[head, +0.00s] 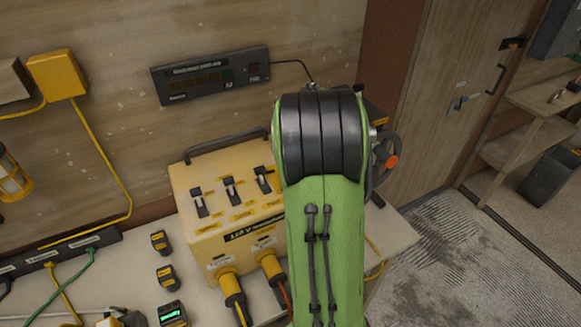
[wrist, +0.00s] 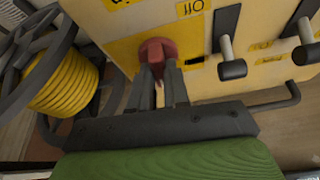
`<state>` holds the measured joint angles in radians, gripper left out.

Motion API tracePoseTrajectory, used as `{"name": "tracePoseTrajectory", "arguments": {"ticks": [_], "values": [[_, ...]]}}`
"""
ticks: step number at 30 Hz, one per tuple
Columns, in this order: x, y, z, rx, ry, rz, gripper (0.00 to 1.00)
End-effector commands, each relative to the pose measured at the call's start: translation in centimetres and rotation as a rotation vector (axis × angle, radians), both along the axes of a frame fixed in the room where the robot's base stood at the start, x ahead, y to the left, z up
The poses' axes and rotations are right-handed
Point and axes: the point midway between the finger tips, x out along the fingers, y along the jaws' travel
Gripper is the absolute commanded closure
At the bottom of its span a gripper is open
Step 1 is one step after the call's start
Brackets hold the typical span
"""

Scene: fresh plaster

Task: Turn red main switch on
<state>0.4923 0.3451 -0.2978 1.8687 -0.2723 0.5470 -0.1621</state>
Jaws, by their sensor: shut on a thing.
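The red main switch (wrist: 157,46) sits on a yellow label patch of the cream power box in the wrist view. My gripper (wrist: 159,78) has its two dark fingers closed around the lower part of this red knob. The power box (head: 205,180) stands on the bench in the head view, with several black levers on its top. My green arm covers the box's right end there, so the red switch and my gripper are hidden in that view. Whether the switch is on or off cannot be told.
Black levers (wrist: 231,68) stand close beside the red switch in the wrist view. A reel of yellow cable (wrist: 66,88) is at its left. Yellow plugs (head: 229,287) hang on the box front. Small battery packs (head: 160,242) lie on the bench to the left.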

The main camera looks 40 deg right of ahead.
Motion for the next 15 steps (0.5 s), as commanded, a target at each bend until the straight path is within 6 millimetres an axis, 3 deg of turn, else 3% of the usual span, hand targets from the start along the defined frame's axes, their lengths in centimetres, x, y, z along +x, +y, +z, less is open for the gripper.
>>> {"name": "tracePoseTrajectory", "arguments": {"ticks": [15], "values": [[0.18, 0.33, -0.11, 0.002, 0.003, -0.455, 1.0]]}}
